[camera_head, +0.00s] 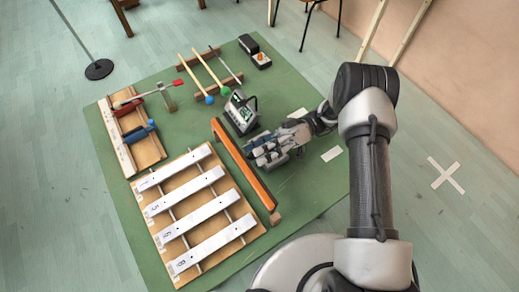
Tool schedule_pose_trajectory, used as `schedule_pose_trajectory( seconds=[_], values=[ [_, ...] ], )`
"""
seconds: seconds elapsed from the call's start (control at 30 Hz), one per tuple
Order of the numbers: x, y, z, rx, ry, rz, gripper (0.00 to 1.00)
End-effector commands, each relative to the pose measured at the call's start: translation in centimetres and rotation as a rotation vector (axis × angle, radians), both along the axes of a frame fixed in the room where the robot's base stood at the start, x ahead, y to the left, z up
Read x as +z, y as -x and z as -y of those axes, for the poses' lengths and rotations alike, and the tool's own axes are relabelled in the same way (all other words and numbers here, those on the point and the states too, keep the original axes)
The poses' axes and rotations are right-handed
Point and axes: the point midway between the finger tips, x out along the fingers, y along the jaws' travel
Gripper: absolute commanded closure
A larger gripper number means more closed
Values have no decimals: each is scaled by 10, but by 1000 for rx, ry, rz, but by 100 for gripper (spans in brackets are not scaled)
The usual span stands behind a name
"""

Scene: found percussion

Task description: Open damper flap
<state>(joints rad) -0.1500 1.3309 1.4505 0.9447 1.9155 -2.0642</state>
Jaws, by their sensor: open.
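A long orange-faced bar with a dark edge (244,167), which looks like the damper flap, runs diagonally beside the metal chime bars (196,191). It appears to stand on edge, and a wooden block shows at its near end. Its hinge cannot be made out. My gripper (257,152) is open, just right of the bar's middle, with its fingers pointing left toward it. Nothing shows between the fingers. Whether a fingertip touches the bar cannot be told.
A green mat (305,187) lies under everything. A dark tablet-like device on a stand (241,111) is close behind my gripper. Mallets on a rack (206,75), a black box (248,43) and a wooden frame with red and blue clamps (136,136) lie farther back. The mat's right side is mostly clear.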

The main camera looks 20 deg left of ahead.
Motion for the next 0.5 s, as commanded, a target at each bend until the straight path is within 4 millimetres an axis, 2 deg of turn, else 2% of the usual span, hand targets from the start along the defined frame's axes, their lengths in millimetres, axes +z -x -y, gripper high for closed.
schedule_pose_trajectory(
  seconds=[0.27,0.37,0.5],
  values=[
    [4,0,0,0,-1,1,59],
    [16,-1,0,0,-1,3,59],
    [44,-1,0,0,-3,3,59]
  ],
)
